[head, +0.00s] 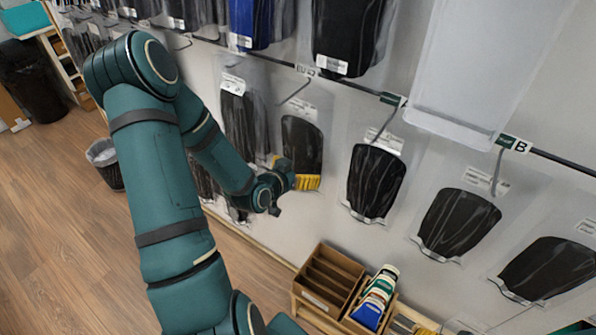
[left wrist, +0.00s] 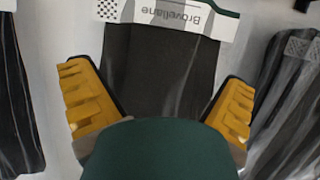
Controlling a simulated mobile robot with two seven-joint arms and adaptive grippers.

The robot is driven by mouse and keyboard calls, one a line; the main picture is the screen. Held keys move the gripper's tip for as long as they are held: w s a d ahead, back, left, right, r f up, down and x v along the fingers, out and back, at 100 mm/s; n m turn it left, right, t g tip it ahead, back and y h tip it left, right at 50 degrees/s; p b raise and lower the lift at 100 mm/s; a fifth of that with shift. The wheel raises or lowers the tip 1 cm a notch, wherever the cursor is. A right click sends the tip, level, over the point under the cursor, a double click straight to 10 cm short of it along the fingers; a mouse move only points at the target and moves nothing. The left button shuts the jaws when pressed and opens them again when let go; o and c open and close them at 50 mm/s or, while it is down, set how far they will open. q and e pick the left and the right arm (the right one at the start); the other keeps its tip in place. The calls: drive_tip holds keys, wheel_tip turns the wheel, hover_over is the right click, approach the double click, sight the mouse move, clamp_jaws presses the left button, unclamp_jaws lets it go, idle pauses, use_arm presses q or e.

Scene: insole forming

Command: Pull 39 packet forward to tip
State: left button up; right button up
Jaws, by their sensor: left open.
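Packets with dark insoles hang on wall hooks; I cannot read a 39 on any of them. My left gripper (head: 302,180) is at the lower part of one dark packet (head: 302,143) with a white label on top. In the left wrist view this packet (left wrist: 160,65) lies between the two yellow fingers, its label upside down and reading "Brovellane". The left gripper (left wrist: 158,100) is open, one finger on each side of the packet. Contact cannot be told. The packet's lower end is hidden behind my gripper. My right gripper is not in view.
Neighbouring packets hang close on the left (head: 238,125) and right (head: 376,180). A wooden box (head: 328,282) and several tubes (head: 376,300) stand below. A rail (head: 350,85) with hooks runs along the wall. A bin (head: 103,155) stands on the open floor at left.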

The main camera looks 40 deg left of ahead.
use_arm(q)
drive_tip(key=shift+w, duration=0.1)
drive_tip(key=shift+c, duration=0.3)
drive_tip(key=c, duration=1.1)
drive_tip(key=shift+f, duration=0.1)
